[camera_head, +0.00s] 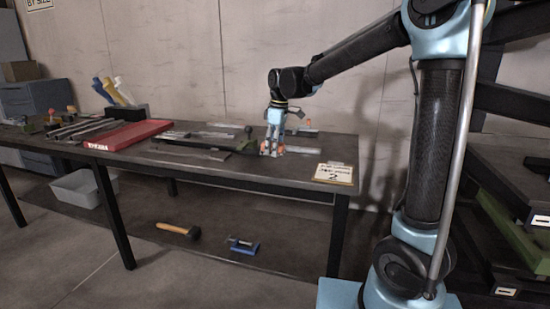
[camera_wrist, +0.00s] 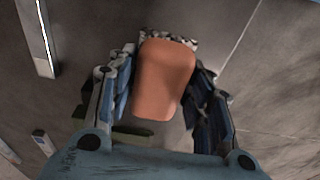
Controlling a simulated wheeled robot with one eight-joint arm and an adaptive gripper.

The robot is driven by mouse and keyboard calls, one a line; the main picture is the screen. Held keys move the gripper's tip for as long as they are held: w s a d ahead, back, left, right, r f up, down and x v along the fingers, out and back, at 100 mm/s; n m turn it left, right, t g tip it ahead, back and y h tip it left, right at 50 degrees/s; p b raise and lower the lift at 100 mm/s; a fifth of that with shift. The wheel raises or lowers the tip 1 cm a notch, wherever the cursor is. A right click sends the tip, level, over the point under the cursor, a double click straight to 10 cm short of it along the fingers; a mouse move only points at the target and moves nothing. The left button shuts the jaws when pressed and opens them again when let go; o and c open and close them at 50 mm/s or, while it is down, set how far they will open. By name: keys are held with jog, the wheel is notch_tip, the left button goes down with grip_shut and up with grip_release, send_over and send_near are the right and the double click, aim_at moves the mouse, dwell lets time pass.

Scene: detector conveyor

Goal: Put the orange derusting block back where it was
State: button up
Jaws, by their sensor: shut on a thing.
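The orange derusting block (camera_wrist: 165,78) fills the middle of the wrist view, between the two fingers. My gripper (camera_wrist: 162,95) is shut on it. In the head view my gripper (camera_head: 272,151) points down over the right part of the dark workbench (camera_head: 240,172), with small patches of orange at its fingertips. The block's outline is too small there to make out, and I cannot tell whether it touches the bench.
A paper sign with a 2 (camera_head: 334,174) is on the bench's right front corner. Metal tools (camera_head: 190,152) lie left of my gripper, beyond them a red tray (camera_head: 128,134). A hammer (camera_head: 178,230), a blue tool (camera_head: 243,245) and a pale bin (camera_head: 82,188) are below.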

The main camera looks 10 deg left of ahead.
aim_at(274, 165)
jog(key=shift+f, duration=1.9)
jog(key=shift+f, duration=0.6)
jog(key=o, duration=1.1)
notch_tip(274, 165, up, 18)
jog(key=d, duration=0.2)
jog(key=shift+d, duration=0.4)
